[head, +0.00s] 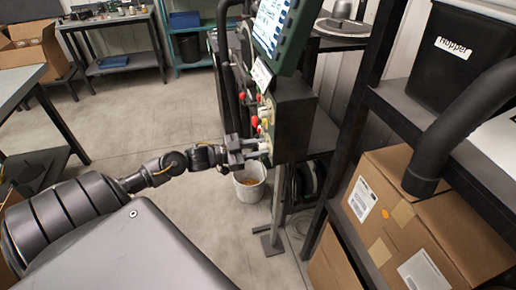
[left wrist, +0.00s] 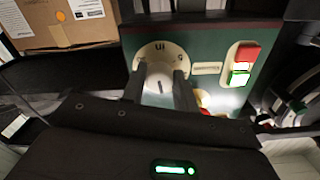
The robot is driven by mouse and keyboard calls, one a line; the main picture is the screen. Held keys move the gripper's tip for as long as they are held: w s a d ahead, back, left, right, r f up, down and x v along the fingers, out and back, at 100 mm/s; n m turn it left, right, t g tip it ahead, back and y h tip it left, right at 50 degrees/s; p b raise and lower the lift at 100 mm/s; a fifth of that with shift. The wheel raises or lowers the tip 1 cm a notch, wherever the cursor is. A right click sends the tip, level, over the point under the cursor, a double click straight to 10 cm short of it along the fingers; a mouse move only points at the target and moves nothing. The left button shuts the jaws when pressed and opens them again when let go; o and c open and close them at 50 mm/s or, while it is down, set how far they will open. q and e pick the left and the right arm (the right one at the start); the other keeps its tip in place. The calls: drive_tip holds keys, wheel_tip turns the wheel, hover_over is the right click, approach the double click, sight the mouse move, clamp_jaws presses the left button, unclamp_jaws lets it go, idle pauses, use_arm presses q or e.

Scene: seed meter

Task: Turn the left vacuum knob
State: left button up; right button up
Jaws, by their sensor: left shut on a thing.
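The left vacuum knob (left wrist: 158,80) is a pale round knob with a dark pointer line, on a cream dial plate (left wrist: 150,52) with dark markings. It is on the dark green face of the control box (left wrist: 210,52). My left gripper (left wrist: 160,88) has one finger on each side of the knob and is shut on it. In the head view my left gripper (head: 262,149) reaches the lower front of the control box (head: 293,118), and its fingers largely hide the knob there. My right gripper is not in view.
A red and green lit switch (left wrist: 243,64) sits right of the dial. A green-framed screen (head: 277,28) is above the box. A white bucket (head: 250,188) stands below.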

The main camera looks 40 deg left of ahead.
use_arm(q)
drive_tip(key=shift+m+b, duration=0.75)
drive_tip(key=shift+m, duration=2.45)
drive_tip(key=o, duration=1)
drive_tip(key=shift+c, duration=0.2)
drive_tip(key=shift+s+a, duration=0.1)
drive_tip(key=b+v, duration=0.1)
drive_tip(key=v, duration=0.9)
drive_tip(key=shift+s, duration=0.25)
